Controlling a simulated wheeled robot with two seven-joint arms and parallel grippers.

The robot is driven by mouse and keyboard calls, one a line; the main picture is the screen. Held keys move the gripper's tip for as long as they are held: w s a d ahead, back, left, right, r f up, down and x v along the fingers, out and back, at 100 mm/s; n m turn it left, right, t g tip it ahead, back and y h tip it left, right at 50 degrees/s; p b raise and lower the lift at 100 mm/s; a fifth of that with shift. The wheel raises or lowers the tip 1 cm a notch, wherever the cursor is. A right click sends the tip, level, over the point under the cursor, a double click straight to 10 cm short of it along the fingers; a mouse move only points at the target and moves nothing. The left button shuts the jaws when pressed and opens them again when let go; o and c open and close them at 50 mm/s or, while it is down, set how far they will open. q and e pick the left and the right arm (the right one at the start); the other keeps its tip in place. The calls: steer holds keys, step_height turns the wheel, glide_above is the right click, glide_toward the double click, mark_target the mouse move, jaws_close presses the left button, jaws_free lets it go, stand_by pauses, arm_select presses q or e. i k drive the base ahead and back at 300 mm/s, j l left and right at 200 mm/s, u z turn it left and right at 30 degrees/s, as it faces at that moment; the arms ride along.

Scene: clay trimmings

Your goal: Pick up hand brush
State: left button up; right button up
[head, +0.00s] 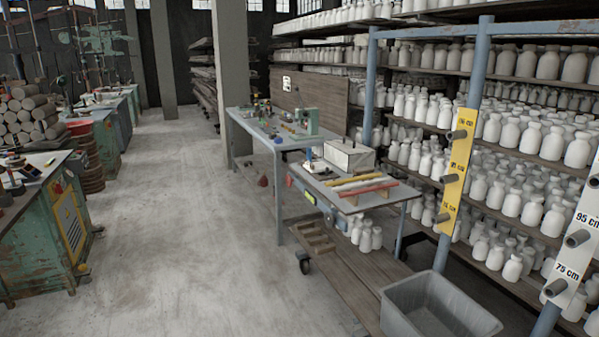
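I cannot make out a hand brush for sure at this distance. The near table (386,207) carries several small items, among them a red bar (372,187), a yellow bar (356,180) and a pale box (349,155). A small blue upright object (309,156) stands at its left end, too small to identify. The workbench (270,146) behind it holds many small things that I cannot tell apart. Neither of my grippers shows in the head view.
A grey open bin (436,309) stands on the right, beside low wooden boards (350,278). Shelves of white bottles (524,142) fill the right side behind blue posts (466,180). Green cabinets (45,230) line the left. The concrete floor (180,230) between is clear.

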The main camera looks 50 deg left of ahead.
mark_target(368, 170)
steer(key=u, duration=1.15)
steer(key=z, duration=2.75)
steer(key=u, duration=2.75)
steer(key=i+j+z, duration=0.1)
steer(key=i+j, duration=0.25)
steer(key=i+j+z, duration=0.1)
steer(key=i+j, duration=0.2)
steer(key=i+j+z, duration=0.15)
steer(key=i+j, duration=0.15)
steer(key=j, duration=0.15)
steer(key=i+j+z, duration=0.1)
steer(key=i+j, duration=0.2)
steer(key=i+j+z, duration=0.1)
steer(key=i+j, duration=0.15)
steer(key=j, duration=0.3)
steer(key=i+j+z, duration=0.1)
steer(key=i+j, duration=0.15)
steer(key=j, duration=0.2)
